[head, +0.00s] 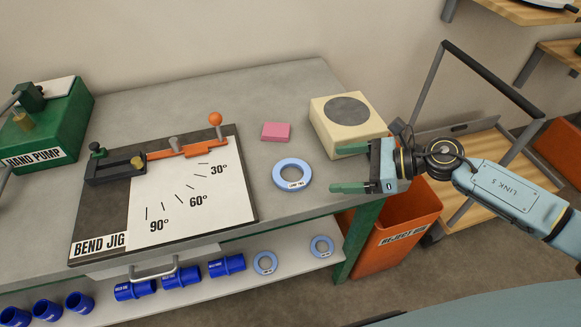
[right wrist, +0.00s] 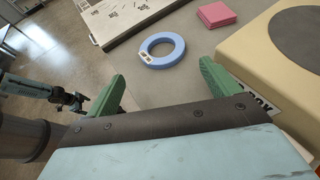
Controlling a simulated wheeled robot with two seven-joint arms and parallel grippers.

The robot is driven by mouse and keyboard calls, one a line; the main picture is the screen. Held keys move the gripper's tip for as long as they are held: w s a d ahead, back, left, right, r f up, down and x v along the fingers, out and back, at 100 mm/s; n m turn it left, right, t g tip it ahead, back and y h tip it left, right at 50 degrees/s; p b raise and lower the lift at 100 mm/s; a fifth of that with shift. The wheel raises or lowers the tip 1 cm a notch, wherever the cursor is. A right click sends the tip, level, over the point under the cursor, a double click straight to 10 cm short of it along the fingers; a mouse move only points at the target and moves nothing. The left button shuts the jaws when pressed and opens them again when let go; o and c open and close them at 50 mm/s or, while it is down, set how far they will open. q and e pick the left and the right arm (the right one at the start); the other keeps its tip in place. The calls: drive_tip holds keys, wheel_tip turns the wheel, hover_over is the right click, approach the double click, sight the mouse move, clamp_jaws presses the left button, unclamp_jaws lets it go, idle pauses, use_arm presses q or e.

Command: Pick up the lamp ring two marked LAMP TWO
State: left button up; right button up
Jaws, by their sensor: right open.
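The lamp ring two (head: 293,164), a flat light-blue ring with a small white label reading LAMP TWO, lies on the grey bench top right of the bend jig. It also shows in the right wrist view (right wrist: 177,46), ahead of the fingers. My right gripper (head: 346,168) is open and empty, its green fingers pointing left toward the ring, apart from it. The fingers also show in the right wrist view (right wrist: 163,77). My left gripper is outside the head view; what seems to be part of my left arm shows small at the left of the right wrist view, jaws unclear.
A cream box with a grey disc (head: 347,129) stands close behind the right gripper. A pink block (head: 276,131) lies behind the ring. The bend jig (head: 105,209) is at left. Two similar blue rings and several blue couplings lie on the lower shelf (head: 299,267). An orange reject bin (head: 402,225) stands below right.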

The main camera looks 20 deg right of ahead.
sight(306, 175)
drive_tip(key=x, duration=0.4)
drive_tip(key=shift+w+a+f, duration=0.2)
drive_tip(key=shift+a+f, duration=0.05)
drive_tip(key=shift+a, duration=0.15)
drive_tip(key=x, duration=0.3)
drive_tip(key=shift+w+a+f+p, duration=0.15)
drive_tip(key=shift+w+f+p, duration=0.05)
drive_tip(key=shift+f+p, duration=0.2)
drive_tip(key=shift+w+a+f, duration=0.1)
drive_tip(key=shift+a+f, duration=0.05)
drive_tip(key=shift+a, duration=0.15)
drive_tip(key=shift+f, duration=0.1)
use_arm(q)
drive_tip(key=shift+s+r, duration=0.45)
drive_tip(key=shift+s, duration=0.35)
use_arm(e)
drive_tip(key=c, duration=0.6)
drive_tip(key=shift+c, duration=0.2)
